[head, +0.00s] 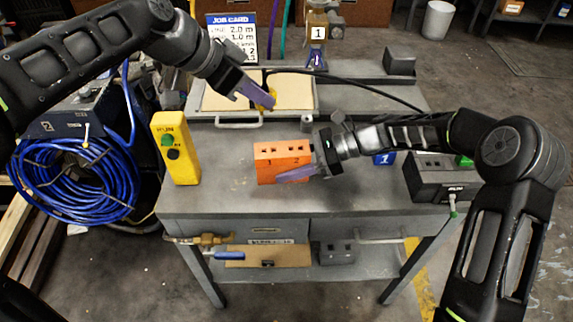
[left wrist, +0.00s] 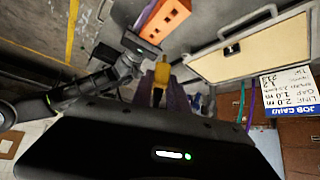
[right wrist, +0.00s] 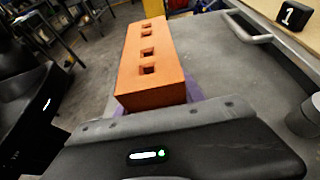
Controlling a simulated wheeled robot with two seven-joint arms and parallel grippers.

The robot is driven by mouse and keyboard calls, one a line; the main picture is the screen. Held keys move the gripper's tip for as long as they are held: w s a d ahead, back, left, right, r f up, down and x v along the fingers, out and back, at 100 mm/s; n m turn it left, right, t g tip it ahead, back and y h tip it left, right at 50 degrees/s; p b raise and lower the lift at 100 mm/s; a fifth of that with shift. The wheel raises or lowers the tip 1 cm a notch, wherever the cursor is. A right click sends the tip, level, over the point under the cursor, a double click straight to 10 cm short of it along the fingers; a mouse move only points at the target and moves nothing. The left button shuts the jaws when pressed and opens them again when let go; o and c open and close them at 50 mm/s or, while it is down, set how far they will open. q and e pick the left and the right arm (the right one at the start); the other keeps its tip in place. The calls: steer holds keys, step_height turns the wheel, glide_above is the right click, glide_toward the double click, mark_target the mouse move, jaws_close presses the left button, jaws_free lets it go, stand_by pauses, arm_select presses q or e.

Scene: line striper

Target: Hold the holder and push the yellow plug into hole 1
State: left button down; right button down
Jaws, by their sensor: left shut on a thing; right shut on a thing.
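The holder is an orange block (head: 267,165) on the grey bench top, with "1" on its left and "2" on its right in the head view. My right gripper (head: 304,168) is shut on its right end. In the right wrist view the holder (right wrist: 134,80) reaches away from the purple fingers, with several square holes in its top. My left gripper (head: 258,95) is shut on the yellow plug (head: 272,98), above and behind the holder and apart from it. In the left wrist view the plug (left wrist: 162,70) sits between the purple fingers, with the holder (left wrist: 170,18) beyond.
A shallow tray (head: 220,104) lies behind the holder. A black cable (head: 350,83) runs across the back. A yellow button box (head: 176,150) stands at the left, a blue block marked 1 (head: 384,158) and a grey switch box (head: 432,180) at the right.

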mark_target(259, 108)
arm_select(q)
steer(key=shift+w+a+f, duration=0.15)
steer(key=shift+a+f, duration=0.05)
steer(key=shift+a, duration=0.1)
steer(key=shift+w+d+f+m+g+h, duration=0.15)
steer(key=shift+f+m+g, duration=0.4)
steer(key=shift+m, duration=0.3)
steer(key=shift+s+f+m+g+h, duration=0.1)
steer(key=shift+f+m+g+h, duration=0.1)
steer(key=shift+f+m+g, duration=0.55)
steer(key=shift+w+d+f+m+g+h, duration=0.15)
steer(key=shift+f+m+g, duration=0.2)
steer(key=shift+m, duration=0.65)
steer(key=shift+f, duration=2.85)
steer(key=shift+f, duration=0.5)
steer(key=shift+s+a+f, duration=0.1)
steer(key=shift+s+f, duration=0.05)
steer(key=shift+f, duration=0.3)
